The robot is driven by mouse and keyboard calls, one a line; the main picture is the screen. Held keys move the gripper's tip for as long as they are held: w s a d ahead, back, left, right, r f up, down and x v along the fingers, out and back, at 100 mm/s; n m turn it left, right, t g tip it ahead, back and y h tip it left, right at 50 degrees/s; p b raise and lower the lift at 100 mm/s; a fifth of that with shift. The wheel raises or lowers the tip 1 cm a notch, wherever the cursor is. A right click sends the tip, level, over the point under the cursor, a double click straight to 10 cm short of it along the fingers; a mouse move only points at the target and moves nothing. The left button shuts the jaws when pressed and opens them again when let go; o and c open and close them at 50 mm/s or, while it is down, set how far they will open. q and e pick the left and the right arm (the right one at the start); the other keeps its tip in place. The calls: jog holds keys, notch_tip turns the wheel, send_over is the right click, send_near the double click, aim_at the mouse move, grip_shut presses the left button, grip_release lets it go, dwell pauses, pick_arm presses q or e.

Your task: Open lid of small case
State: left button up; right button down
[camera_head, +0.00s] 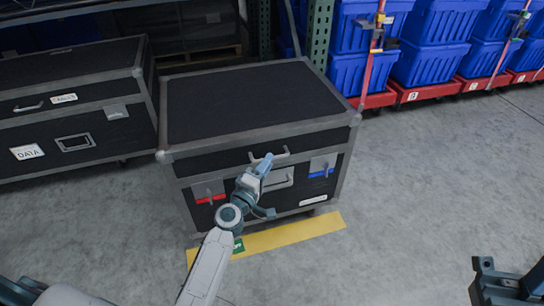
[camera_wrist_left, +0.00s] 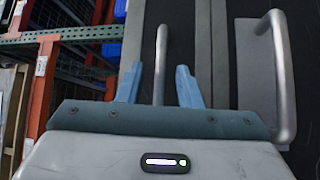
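The small case (camera_head: 258,100) is black with grey metal edges, and its lid is shut. A metal handle (camera_head: 285,153) is on the front of the lid; it shows as an upright bar in the left wrist view (camera_wrist_left: 160,60). My left gripper (camera_head: 262,165) is at this handle. Its two blue fingers (camera_wrist_left: 159,85) stand apart with the bar between them, with gaps on both sides. The case's front has a red latch (camera_head: 208,193) and a blue latch (camera_head: 322,166). A second handle (camera_wrist_left: 284,80) shows at the right of the wrist view.
A larger black case (camera_head: 70,110) stands close on the left. Blue totes (camera_head: 430,55) on red dollies (camera_head: 425,93) and a green rack post (camera_head: 319,30) are behind. Yellow floor tape (camera_head: 290,236) runs before the case. Grey floor (camera_head: 420,190) is clear at the right.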

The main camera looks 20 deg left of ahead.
pick_arm(q)
jog(key=shift+x, duration=1.65)
jog(key=shift+f, duration=0.1)
grip_shut()
jog(key=shift+r+p, duration=0.25)
jog(key=shift+p, duration=0.1)
